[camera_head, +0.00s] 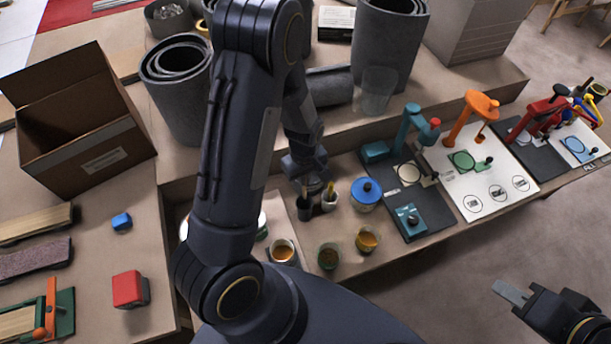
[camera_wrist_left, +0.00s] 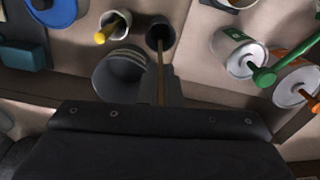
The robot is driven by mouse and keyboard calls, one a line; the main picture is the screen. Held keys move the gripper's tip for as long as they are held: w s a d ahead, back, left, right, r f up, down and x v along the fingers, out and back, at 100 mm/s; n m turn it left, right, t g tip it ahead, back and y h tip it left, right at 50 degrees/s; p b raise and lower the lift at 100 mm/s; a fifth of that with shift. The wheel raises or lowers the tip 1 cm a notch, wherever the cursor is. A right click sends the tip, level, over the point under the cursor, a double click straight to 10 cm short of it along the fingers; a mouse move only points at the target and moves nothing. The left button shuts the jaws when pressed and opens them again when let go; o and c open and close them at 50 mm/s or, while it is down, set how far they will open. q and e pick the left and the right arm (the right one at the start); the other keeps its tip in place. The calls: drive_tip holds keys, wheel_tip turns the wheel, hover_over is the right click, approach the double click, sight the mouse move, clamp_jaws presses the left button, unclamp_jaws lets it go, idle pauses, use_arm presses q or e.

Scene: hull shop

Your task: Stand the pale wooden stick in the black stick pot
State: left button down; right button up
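The pale wooden stick (camera_wrist_left: 160,70) is between the fingers of my left gripper (camera_wrist_left: 160,92), which is shut on it. The stick's far end reaches the mouth of the black stick pot (camera_wrist_left: 161,32) in the left wrist view. I cannot tell how deep its tip is. In the head view the black pot (camera_head: 304,212) stands on the bench just below my left gripper (camera_head: 308,184). My right gripper (camera_head: 512,293) is over the floor at the lower right, far from the bench items; whether it is open or shut is unclear.
A pale pot with a yellow-handled tool (camera_head: 330,198) stands close beside the black pot. A blue-lidded tin (camera_head: 366,193) and open cups (camera_head: 328,256) (camera_head: 367,239) stand nearby. A grey cylinder (camera_wrist_left: 121,74) shows close by in the wrist view. A raised shelf lies behind.

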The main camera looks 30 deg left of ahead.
sight(304, 197)
use_arm(q)
drive_tip(key=shift+f+b, duration=4.7)
drive_tip(key=shift+f, duration=1)
drive_tip(key=c, duration=0.7)
unclamp_jaws()
drive_tip(key=shift+c, duration=0.2)
drive_tip(key=shift+r, duration=0.2)
wheel_tip(304, 197, up, 10)
drive_tip(key=p, duration=0.8)
drive_tip(key=shift+f, duration=0.15)
